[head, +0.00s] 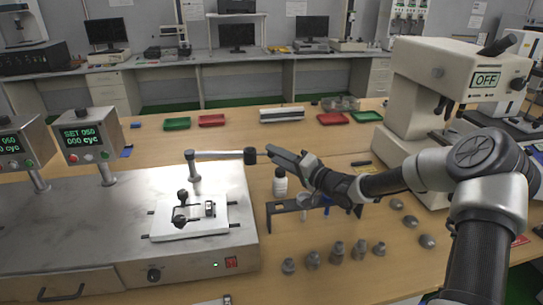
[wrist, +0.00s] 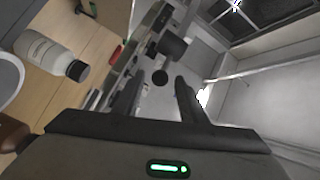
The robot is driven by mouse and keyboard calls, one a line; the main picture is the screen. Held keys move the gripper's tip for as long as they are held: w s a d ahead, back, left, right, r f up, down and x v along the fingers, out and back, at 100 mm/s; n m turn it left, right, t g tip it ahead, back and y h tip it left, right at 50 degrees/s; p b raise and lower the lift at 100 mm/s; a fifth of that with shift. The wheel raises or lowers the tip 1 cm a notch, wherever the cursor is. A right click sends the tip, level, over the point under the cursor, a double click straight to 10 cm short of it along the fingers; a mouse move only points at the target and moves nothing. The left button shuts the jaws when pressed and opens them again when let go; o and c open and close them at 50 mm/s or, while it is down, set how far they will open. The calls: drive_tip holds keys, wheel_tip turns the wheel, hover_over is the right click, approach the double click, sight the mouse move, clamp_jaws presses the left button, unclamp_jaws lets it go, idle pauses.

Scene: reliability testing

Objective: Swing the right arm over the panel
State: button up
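The right arm (head: 220,155) of the tester is a metal bar on an upright post, with a black end. It points right, behind the white panel (head: 190,222) and not over it. The panel lies flat on the metal machine top, with black clamp parts on it. My gripper (head: 271,151) is just right of the arm's black end. In the wrist view, my gripper's two dark fingers (wrist: 157,90) are apart, with a black round end (wrist: 160,77) showing between and beyond them. I see nothing held; contact cannot be told.
A white bottle (head: 280,182) and a black rack (head: 310,203) stand below my gripper. Several grey weights (head: 337,250) are on the wooden table. A beige instrument (head: 430,90) marked OFF stands right. Two display boxes (head: 91,135) stand on the tester's left side.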

drive_tip(key=shift+x, duration=1.3)
clamp_jaws()
drive_tip(key=shift+s, duration=0.1)
